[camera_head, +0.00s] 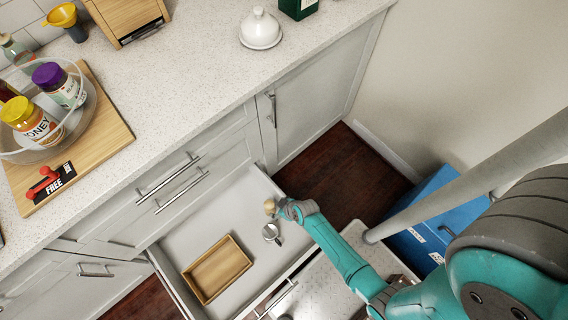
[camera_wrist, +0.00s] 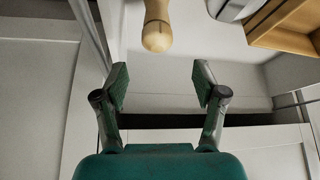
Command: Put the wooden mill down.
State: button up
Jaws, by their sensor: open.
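The wooden mill (camera_head: 270,207) is a pale, turned piece with a rounded end, at the right part of the open drawer (camera_head: 203,227). In the wrist view the mill (camera_wrist: 157,25) lies beyond my fingertips, its round end toward me and its other end cut off by the top edge. My gripper (camera_wrist: 162,82) is open, with a clear gap between its fingers and nothing in it. In the head view my gripper (camera_head: 284,209) is right beside the mill, partly covering it. I cannot tell whether the mill stands or lies.
In the drawer are a metal item (camera_head: 271,233) and a wooden tray (camera_head: 217,269). The drawer's wall is close to my arm. Above is a counter (camera_head: 190,85) with a board (camera_head: 105,135), jars and a white domed dish (camera_head: 260,28). A blue box (camera_head: 425,225) stands right.

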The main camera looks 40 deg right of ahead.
jog(key=shift+s+r, duration=0.1)
jog(key=s+r+m+t+h, duration=0.15)
jog(key=s+r+t, duration=0.25)
jog(key=s+r, duration=1)
jog(key=s+a+r+t, duration=0.1)
jog(key=s+r, duration=0.3)
jog(key=r, duration=1.3)
jog(key=s+r+m+t, duration=0.1)
jog(key=s+r+t, duration=0.2)
jog(key=r, duration=1.4)
jog(key=shift+s+a+t, duration=0.35)
jog(key=shift+s+t, duration=0.05)
jog(key=shift+t, duration=0.1)
jog(key=shift+s, duration=0.1)
